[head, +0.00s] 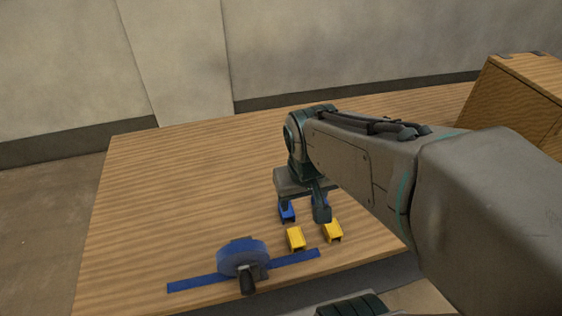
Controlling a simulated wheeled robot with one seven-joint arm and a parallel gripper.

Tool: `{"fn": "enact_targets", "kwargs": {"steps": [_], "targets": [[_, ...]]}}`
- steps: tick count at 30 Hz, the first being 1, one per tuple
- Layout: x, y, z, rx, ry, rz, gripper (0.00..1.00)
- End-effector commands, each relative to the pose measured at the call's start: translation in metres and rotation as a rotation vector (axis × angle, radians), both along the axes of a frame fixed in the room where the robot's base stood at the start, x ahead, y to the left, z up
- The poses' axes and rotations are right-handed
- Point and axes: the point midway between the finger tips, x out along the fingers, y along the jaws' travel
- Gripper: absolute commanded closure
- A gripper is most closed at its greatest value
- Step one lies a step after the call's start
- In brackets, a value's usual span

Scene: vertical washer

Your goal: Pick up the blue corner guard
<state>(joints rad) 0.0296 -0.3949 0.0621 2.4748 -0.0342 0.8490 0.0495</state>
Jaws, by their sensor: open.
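A blue corner guard (287,213) lies on the wooden table (190,180), just left of my gripper's near finger. My gripper (304,212) is open and points down above the guard and beside it. One finger stands in front, to the right of the blue guard, and the other is partly hidden behind it. A small patch of blue also shows behind the near finger, and I cannot tell whether it is a second piece. Whether the fingers touch the guard cannot be seen.
Two yellow corner guards (296,238) (333,231) lie close in front of the gripper. A blue round device (243,257) on a blue strip (195,283) sits near the front edge. A wooden box (515,95) stands at the right. The table's left side is clear.

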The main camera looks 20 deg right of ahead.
Motion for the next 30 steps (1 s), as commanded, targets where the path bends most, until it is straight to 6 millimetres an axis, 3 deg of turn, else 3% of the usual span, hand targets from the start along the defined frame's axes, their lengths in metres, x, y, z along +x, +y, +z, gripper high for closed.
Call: {"fn": "enact_targets", "kwargs": {"steps": [1,5,15,21,26,30], "targets": [[0.01,-0.003,0.007,-0.016,0.025,-0.009,0.42],[0.037,-0.012,0.005,-0.049,0.075,-0.026,0.42],[0.093,-0.014,-0.024,-0.024,0.181,-0.015,0.42],[0.109,-0.007,-0.042,0.024,0.208,-0.003,0.42],[0.114,-0.004,-0.051,0.043,0.215,-0.001,0.42],[0.114,-0.003,-0.07,0.046,0.218,0.0,0.42]]}}
